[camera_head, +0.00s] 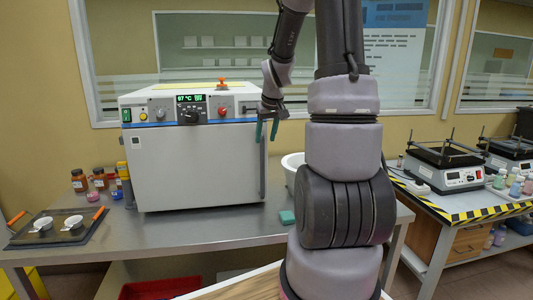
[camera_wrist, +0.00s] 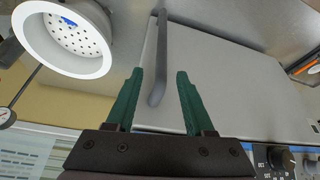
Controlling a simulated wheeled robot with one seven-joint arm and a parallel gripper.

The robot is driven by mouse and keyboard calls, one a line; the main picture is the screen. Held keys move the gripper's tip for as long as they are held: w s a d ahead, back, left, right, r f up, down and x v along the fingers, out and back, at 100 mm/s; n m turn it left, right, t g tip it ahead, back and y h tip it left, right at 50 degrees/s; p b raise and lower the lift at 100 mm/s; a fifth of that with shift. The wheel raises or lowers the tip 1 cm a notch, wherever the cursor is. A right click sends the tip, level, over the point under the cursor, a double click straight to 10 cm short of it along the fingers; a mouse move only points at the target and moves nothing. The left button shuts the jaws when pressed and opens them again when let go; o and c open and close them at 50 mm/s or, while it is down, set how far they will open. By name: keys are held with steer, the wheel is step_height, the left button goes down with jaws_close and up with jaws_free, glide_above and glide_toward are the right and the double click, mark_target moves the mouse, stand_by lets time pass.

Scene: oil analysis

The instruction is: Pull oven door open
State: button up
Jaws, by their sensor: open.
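The oven (camera_head: 195,150) stands on the steel bench in the head view. Its white front door (camera_head: 195,168) looks shut, below a control panel with a lit green display. A grey vertical handle (camera_head: 263,165) runs along the door's right edge. My gripper (camera_head: 267,130) is at the upper end of this handle. In the wrist view my gripper (camera_wrist: 158,80) has its two green fingers apart, with the handle (camera_wrist: 160,60) showing between them. The door (camera_wrist: 215,80) fills much of that view. I cannot tell whether a finger touches the handle.
A white perforated bowl (camera_wrist: 68,35) stands beside the oven. A dark tray (camera_head: 58,230) with small white dishes and brown jars (camera_head: 79,181) are at the left. A teal block (camera_head: 287,217) lies near the bench's front. A hotplate (camera_head: 445,165) stands on the right table.

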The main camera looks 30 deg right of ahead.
mark_target(263, 146)
steer(key=x, duration=0.7)
steer(key=shift+w+f, duration=0.15)
steer(key=shift+f, duration=0.2)
steer(key=shift+a, duration=0.1)
jaws_close()
stand_by(0.9)
